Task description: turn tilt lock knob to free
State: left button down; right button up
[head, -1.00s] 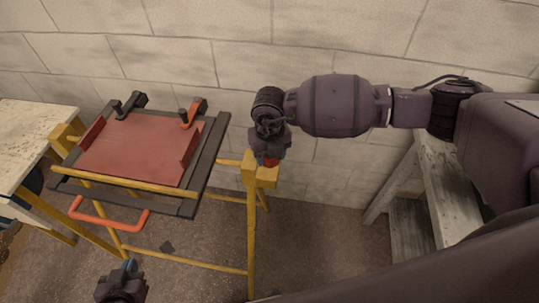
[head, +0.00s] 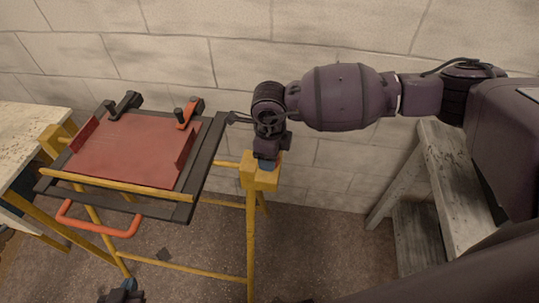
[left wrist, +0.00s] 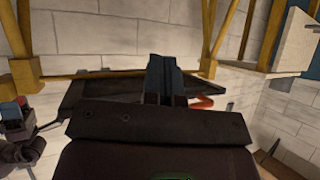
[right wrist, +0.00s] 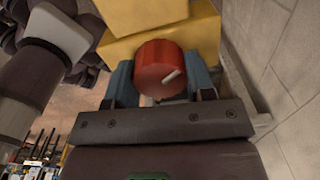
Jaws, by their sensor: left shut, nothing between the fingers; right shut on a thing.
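The tilt lock knob (right wrist: 161,68) is a red round knob with a white pointer line, set against the yellow block of the frame (right wrist: 150,15). In the right wrist view the line slants up to the right. My right gripper (right wrist: 162,85) is shut on it, with one blue finger on each side. In the head view this gripper (head: 266,163) is at the top of the frame's right yellow post (head: 252,225), and the knob is mostly hidden. My left gripper (head: 122,292) is low at the bottom edge, shut and empty; its closed fingers show in the left wrist view (left wrist: 165,78).
The red tilting panel (head: 130,150) with dark rails and clamps lies left of the post. An orange handle (head: 98,226) hangs at its front. A pale bench (head: 30,135) stands at the far left and a weathered wooden bench (head: 450,185) at the right. A block wall is behind.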

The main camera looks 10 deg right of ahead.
jog(key=n+b, duration=0.1)
jog(key=n, duration=0.3)
jog(key=shift+n+b, duration=0.3)
jog(key=n+b, duration=0.1)
jog(key=n, duration=0.2)
jog(key=shift+n, duration=0.4)
jog(key=shift+n+b, duration=0.35)
jog(key=shift+n, duration=0.45)
jog(key=o, duration=0.9)
notch_tip(320, 180, up, 11)
jog(key=shift+f+p, duration=0.1)
jog(key=shift+p, duration=0.3)
